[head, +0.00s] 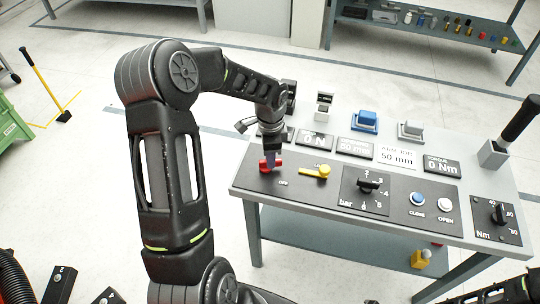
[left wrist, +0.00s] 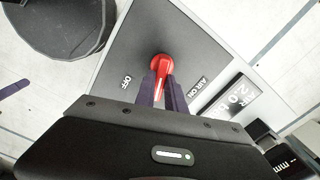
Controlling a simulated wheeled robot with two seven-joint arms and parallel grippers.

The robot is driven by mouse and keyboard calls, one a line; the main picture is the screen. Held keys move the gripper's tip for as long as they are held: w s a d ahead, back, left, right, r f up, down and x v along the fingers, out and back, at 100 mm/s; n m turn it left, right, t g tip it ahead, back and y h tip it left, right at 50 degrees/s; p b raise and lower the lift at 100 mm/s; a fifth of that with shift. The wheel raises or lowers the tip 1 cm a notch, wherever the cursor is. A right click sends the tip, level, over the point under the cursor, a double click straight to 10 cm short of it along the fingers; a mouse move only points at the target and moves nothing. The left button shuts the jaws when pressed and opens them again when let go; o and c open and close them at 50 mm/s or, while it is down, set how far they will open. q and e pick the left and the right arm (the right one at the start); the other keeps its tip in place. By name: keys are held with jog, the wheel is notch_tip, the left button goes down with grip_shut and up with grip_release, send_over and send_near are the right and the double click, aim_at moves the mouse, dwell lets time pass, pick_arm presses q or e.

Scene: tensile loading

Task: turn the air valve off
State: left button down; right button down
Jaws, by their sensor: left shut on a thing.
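The red air valve handle (head: 268,167) sits at the left end of the sloped console on the bench. My left gripper (head: 272,152) reaches down onto it from above. In the left wrist view the handle (left wrist: 162,70) lies between the two dark fingers of my left gripper (left wrist: 163,88), which is shut on it. The handle's tail points down in that view, between the OFF label (left wrist: 127,82) and the AIR ON label (left wrist: 198,88). The fingers hide part of the handle. My right gripper cannot be made out.
A yellow lever (head: 318,171) is just right of the valve. Further right are a black bar knob (head: 368,186), a blue button (head: 418,198), a white button (head: 446,205) and an Nm knob (head: 499,213). Display plates (head: 316,141) stand behind the valve.

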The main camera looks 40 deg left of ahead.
pick_arm(q)
jog(key=shift+s+d+m+p, duration=0.1)
jog(key=shift+m+p, duration=0.05)
jog(key=shift+m, duration=0.95)
jog(key=shift+s+d+m+p, duration=0.1)
jog(key=shift+m+p, duration=0.05)
jog(key=shift+m, duration=0.95)
jog(key=c, duration=1.4)
grip_release()
jog(key=shift+r, duration=0.1)
notch_tip(320, 180, up, 8)
jog(key=shift+f+b, duration=0.2)
jog(key=shift+b, duration=0.2)
jog(key=shift+s, duration=0.1)
